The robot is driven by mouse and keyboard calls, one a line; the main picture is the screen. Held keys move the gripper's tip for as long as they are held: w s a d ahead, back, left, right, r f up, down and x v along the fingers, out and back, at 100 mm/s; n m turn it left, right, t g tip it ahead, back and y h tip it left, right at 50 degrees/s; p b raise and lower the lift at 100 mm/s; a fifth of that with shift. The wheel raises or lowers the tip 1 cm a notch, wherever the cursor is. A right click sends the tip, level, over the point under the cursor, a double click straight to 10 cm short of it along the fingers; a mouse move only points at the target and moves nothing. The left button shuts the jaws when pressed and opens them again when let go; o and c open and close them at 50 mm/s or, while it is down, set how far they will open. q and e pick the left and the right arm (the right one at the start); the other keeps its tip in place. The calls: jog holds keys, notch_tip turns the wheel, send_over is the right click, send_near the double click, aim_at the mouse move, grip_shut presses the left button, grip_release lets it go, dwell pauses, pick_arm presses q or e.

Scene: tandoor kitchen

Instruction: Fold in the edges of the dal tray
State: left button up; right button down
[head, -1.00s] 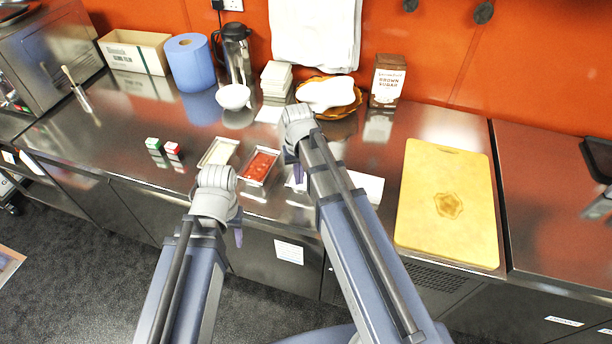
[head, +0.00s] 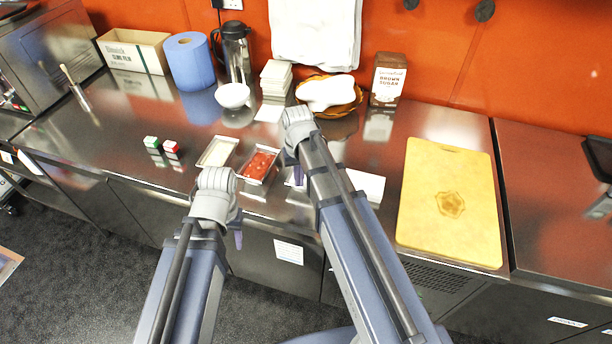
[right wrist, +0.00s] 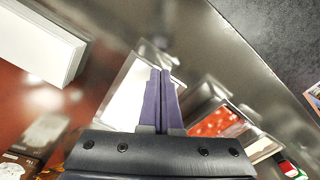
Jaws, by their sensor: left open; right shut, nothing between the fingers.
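Small foil trays stand in a row near the counter's front edge. One with pale contents (head: 217,152) is left, and one with red contents (head: 259,165) is beside it. A third tray (right wrist: 122,100), pale inside, lies under my right gripper in the right wrist view; my arm mostly hides it in the head view. I cannot tell which holds dal. My right gripper (right wrist: 161,74) is shut and empty, its fingers over the third tray; contact is unclear. My left gripper (head: 238,238) is open and empty, in front of the trays, mostly hidden by its own wrist.
A white block (head: 366,186) lies right of the trays. Red (head: 171,147) and green (head: 151,142) small boxes stand left. Behind are a white bowl (head: 232,95), stacked white containers (head: 276,75) and a brown sugar box (head: 388,80). A yellow board (head: 450,190) lies right.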

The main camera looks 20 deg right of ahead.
pick_arm(q)
jog(key=shift+r, duration=0.1)
pick_arm(e)
jog(key=shift+r, duration=0.1)
notch_tip(320, 180, up, 5)
jog(key=p, duration=0.5)
pick_arm(q)
notch_tip(320, 180, up, 5)
jog(key=shift+f, duration=0.1)
